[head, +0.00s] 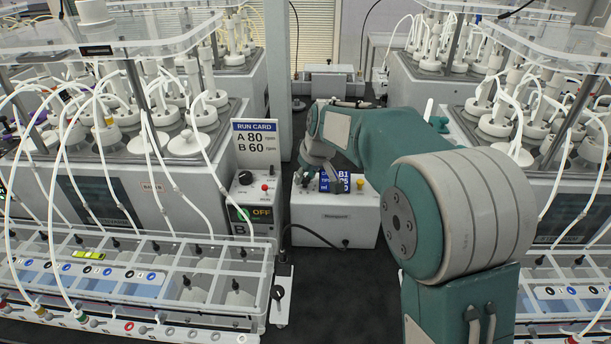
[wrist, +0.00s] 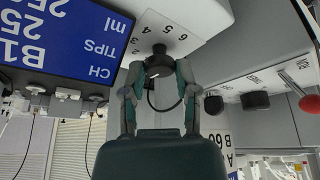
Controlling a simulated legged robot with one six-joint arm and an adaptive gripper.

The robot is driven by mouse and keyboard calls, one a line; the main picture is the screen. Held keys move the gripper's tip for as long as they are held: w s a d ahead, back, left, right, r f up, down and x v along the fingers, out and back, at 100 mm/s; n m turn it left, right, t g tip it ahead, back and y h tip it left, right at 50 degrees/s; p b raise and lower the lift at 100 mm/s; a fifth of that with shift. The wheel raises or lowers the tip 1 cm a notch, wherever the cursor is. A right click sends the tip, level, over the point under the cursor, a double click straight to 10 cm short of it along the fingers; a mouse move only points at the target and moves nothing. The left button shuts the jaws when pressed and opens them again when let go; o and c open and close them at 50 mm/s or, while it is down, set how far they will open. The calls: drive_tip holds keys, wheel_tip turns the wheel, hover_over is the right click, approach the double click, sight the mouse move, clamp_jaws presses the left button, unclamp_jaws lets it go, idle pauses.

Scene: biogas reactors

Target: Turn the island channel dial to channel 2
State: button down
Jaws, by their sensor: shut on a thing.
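The island channel dial is a black knob (wrist: 158,63) on a white panel (wrist: 205,22), seen upside down in the wrist view. Printed numbers, including 3, 4, 5 and 6, curve around it; its pointer setting cannot be made out. My gripper (wrist: 161,76) is shut on the knob, one finger on each side. A blue display (wrist: 65,40) beside it shows CH with B1. In the head view my gripper (head: 318,180) reaches down to the white island box (head: 330,228). The knob is hidden there behind my gripper.
A control box (head: 256,196) with black knobs, a red button and an OFF display stands left of the island, under a run card (head: 254,138) reading A 80, B 60. Reactor benches with tubes flank both sides. Dark floor (head: 340,290) lies open in front.

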drive_tip(key=m+h, duration=0.1)
drive_tip(key=m, duration=0.2)
drive_tip(key=m+h, duration=0.1)
drive_tip(key=m, duration=0.2)
drive_tip(key=shift+s+a+f+m+t, duration=0.1)
drive_tip(key=shift+a+m+t, duration=0.05)
drive_tip(key=shift+m+t, duration=0.2)
idle(0.5)
drive_tip(key=c, duration=0.7)
unclamp_jaws()
drive_tip(key=shift+o, duration=0.2)
drive_tip(key=shift+s+r, duration=0.1)
drive_tip(key=shift+r, duration=0.35)
drive_tip(key=v, duration=1.1)
drive_tip(key=shift+a, duration=0.3)
